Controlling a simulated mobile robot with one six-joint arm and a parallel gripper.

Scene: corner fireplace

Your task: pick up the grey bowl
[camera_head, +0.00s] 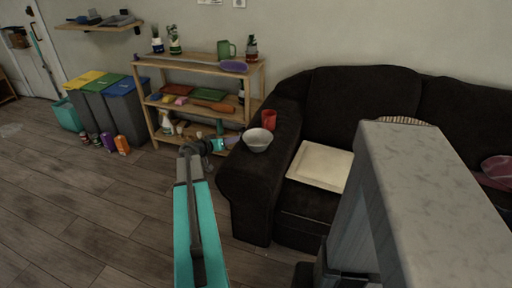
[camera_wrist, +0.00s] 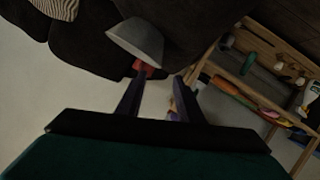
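The grey bowl (camera_head: 257,141) stands upright on the left armrest of the dark sofa, just in front of a red cup (camera_head: 269,119). My gripper (camera_head: 233,140) is close to the left of the bowl in the head view, with a small gap to it. In the wrist view the bowl (camera_wrist: 138,42) shows tilted beyond the left fingertip, with the red cup (camera_wrist: 143,68) partly behind it. The fingers of my gripper (camera_wrist: 162,78) are apart and no bowl is between them.
A wooden shelf (camera_head: 193,59) with plants, a green mug and tools stands behind my gripper. Bins (camera_head: 127,110) stand farther left. A cream board (camera_head: 320,165) lies on the sofa seat (camera_head: 305,203). A pale stone-like surface (camera_head: 430,190) fills the right foreground.

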